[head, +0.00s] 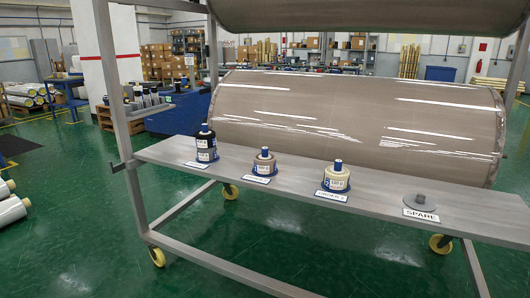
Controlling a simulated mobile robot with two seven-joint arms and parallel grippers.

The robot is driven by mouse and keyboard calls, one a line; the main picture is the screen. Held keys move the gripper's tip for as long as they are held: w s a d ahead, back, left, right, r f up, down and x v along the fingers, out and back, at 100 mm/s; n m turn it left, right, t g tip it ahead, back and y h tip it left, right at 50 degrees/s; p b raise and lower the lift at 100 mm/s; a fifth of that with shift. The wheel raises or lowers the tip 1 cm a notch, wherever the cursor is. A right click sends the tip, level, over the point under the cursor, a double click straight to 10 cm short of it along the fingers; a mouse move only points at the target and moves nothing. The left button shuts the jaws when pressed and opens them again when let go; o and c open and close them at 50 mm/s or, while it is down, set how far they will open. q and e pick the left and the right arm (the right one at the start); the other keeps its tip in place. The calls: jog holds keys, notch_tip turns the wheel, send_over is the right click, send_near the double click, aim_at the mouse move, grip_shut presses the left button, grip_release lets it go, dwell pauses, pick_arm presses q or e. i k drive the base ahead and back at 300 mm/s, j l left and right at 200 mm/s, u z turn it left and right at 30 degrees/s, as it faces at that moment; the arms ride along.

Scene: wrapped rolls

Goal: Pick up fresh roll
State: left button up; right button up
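A black roll (206,146) stands upright on a blue base at the left of a grey metal shelf (380,201). A tan roll (264,163) and a cream roll (336,178) stand on blue bases further right, each with a blue top and a small white label on its side. A bare grey peg (421,202) stands at the right, behind a sign (421,215) reading SPARE. I cannot tell which roll is the fresh one. Neither of my grippers shows in the head view.
A large wrapped brown roll (350,121) lies behind the shelf, and another large one (370,16) hangs above it. The metal frame has yellow castors (157,257). More dark rolls (140,97) stand in a side rack at left. Green floor (80,230) is open at front left.

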aim_at(264, 161)
jog(key=i+j+z, duration=0.15)
jog(key=i+j, duration=0.2)
jog(key=i, duration=0.15)
jog(key=i+j+z, duration=0.15)
jog(key=i+j, duration=0.25)
jog(key=i+j+z, duration=0.15)
jog(key=i+j, duration=0.3)
jog(key=i+j+z, duration=0.15)
jog(key=i+j, duration=0.35)
jog(key=i+j+z, duration=0.15)
jog(key=i+j, duration=0.2)
jog(key=j, duration=0.2)
jog(key=i+j+z, duration=0.15)
jog(key=i+j, duration=0.25)
jog(key=j, duration=0.2)
